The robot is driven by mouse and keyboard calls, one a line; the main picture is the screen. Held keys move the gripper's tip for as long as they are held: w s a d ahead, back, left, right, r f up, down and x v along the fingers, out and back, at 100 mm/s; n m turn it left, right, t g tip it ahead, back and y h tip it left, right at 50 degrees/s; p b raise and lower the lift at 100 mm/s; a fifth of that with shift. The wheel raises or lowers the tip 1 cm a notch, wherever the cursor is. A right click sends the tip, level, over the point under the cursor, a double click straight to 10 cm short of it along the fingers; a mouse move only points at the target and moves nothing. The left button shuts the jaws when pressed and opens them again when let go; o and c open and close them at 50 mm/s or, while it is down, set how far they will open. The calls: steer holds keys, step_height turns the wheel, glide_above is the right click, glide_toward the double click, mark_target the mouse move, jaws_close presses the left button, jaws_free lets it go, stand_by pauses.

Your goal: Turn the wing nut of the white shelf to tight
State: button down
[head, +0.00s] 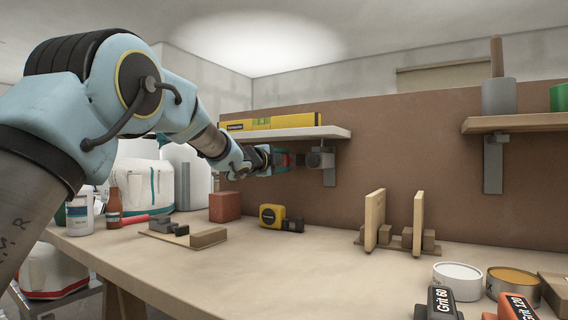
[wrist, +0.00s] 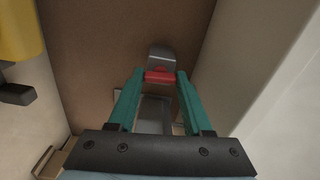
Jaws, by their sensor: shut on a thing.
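The white shelf (head: 335,132) is fixed to the brown back board, with a grey bracket (head: 329,172) beneath it. My gripper (head: 284,159) is just under the shelf, beside the bracket. In the wrist view the two teal fingers of my gripper (wrist: 158,78) are shut on a red wing nut (wrist: 160,77), one finger on each side. The grey bracket (wrist: 160,58) shows just beyond the nut. In the head view the nut is mostly hidden by the fingers, and its tightness cannot be told.
A yellow spirit level (head: 290,121) lies on the white shelf. On the bench below are a yellow tape measure (head: 280,217), a red-brown block (head: 225,207) and a wooden rack (head: 395,238). A wooden shelf (head: 515,123) is at the right. The bench middle is clear.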

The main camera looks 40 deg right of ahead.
steer(key=shift+c, duration=1.6)
jaws_free()
steer(key=b+v, duration=0.1)
steer(key=v, duration=0.9)
steer(key=shift+a, duration=0.35)
